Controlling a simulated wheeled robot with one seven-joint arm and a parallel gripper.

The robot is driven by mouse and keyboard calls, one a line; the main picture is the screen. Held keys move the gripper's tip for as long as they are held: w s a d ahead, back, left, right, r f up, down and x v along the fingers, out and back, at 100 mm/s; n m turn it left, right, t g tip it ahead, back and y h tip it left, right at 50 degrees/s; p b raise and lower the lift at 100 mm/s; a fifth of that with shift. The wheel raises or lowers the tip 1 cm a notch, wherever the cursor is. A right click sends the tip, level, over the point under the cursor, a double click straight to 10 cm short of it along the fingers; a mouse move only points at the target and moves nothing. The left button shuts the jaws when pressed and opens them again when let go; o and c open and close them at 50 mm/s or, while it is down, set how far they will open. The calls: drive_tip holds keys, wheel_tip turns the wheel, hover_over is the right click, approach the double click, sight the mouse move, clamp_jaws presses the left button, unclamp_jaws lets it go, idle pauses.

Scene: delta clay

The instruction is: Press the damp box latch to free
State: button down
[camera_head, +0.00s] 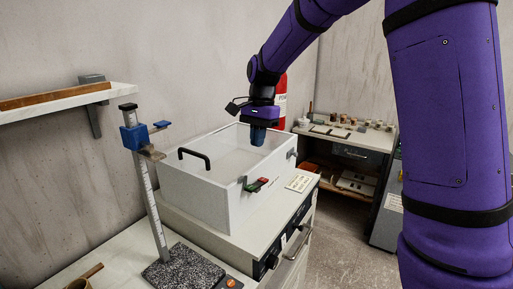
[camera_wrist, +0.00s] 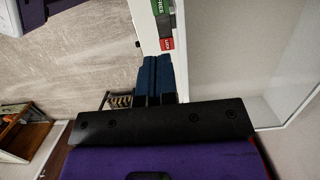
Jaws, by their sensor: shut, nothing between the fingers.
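The damp box (camera_head: 200,198) is a white box on a counter, with a black handle (camera_head: 195,157) at its left. Its latch (camera_head: 258,185) sits on the front wall near the top edge, with red and green parts. The latch also shows in the wrist view (camera_wrist: 165,28), with a green label and a red label below it. I cannot tell the latch's exact position. My gripper (camera_head: 258,138) points down over the back right of the box in the head view. Its blue fingers (camera_wrist: 155,62) are together and empty, and appear just below the red label in the wrist view.
A blue-clamped stand (camera_head: 136,135) rises left of the box on a speckled base (camera_head: 184,271). A labelled card (camera_head: 299,183) lies right of the box. A red extinguisher (camera_head: 281,100) and a side table with small items (camera_head: 345,131) are behind. A shelf (camera_head: 60,97) juts out at left.

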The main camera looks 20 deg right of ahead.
sight(253, 186)
drive_tip(key=f, duration=0.4)
drive_tip(key=s+a+f, duration=0.1)
drive_tip(key=f, duration=0.6)
drive_tip(key=shift+s+a+f, duration=0.15)
drive_tip(key=shift+a+f, duration=0.2)
drive_tip(key=shift+f, duration=0.05)
drive_tip(key=shift+f, duration=0.1)
drive_tip(key=shift+s+a+f+t+h, duration=0.15)
drive_tip(key=shift+f+t+h, duration=0.15)
drive_tip(key=shift+h, duration=0.1)
drive_tip(key=shift+r, duration=0.15)
drive_tip(key=shift+r, duration=0.7)
drive_tip(key=shift+r, duration=0.1)
